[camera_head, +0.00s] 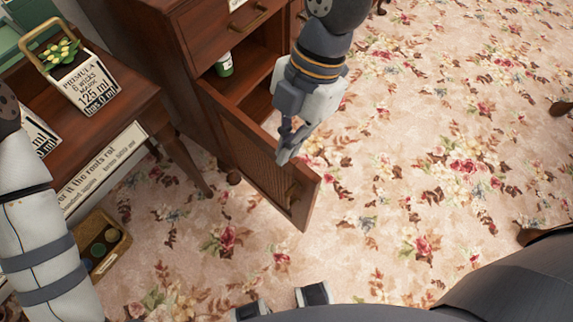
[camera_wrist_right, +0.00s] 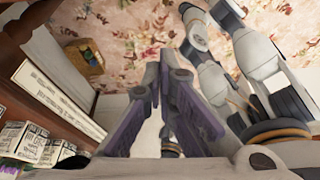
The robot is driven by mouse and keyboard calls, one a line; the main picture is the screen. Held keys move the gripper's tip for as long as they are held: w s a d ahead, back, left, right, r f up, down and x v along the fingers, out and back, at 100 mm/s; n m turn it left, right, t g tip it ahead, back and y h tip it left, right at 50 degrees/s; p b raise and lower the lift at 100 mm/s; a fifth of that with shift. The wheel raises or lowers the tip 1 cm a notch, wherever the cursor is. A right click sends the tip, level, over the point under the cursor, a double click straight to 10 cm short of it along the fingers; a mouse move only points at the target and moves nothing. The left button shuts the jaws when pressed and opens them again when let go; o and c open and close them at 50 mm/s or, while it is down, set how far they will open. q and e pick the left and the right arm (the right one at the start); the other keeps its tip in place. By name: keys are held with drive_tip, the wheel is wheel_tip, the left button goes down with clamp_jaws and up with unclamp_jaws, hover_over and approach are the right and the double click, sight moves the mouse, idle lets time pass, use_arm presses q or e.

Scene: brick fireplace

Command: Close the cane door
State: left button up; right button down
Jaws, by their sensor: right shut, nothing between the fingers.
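The cane door (camera_head: 243,140) of the dark wooden cabinet (camera_head: 200,30) stands open in the head view, swung out over the carpet, with a cane panel and a small handle (camera_head: 292,192) near its free end. Behind it the cabinet's compartment is open. My right gripper (camera_head: 287,150) is shut and empty. Its fingertips overlap the door's upper edge in the picture; I cannot tell if they touch it. Its shut fingers (camera_wrist_right: 165,75) fill the middle of the right wrist view, where I cannot make out the door. My left arm is at the left edge; its gripper is out of frame.
A green bottle (camera_head: 223,64) stands inside the cabinet. A wooden table (camera_head: 130,105) with a plant box (camera_head: 80,80) and lettered signs is at the left. A small wooden tray (camera_head: 103,242) lies below it. The floral carpet (camera_head: 430,140) is mostly clear on the right.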

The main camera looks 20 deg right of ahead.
sight(291, 168)
use_arm(q)
drive_tip(key=shift+s+a+f+b, duration=0.1)
drive_tip(key=shift+s+f+b, duration=0.35)
drive_tip(key=shift+s+f, duration=0.2)
use_arm(e)
drive_tip(key=shift+w+d+f, duration=0.1)
drive_tip(key=shift+d+f, duration=0.05)
drive_tip(key=shift+f, duration=2.15)
drive_tip(key=shift+d+f, duration=0.15)
drive_tip(key=shift+f, duration=2.15)
drive_tip(key=shift+d, duration=0.1)
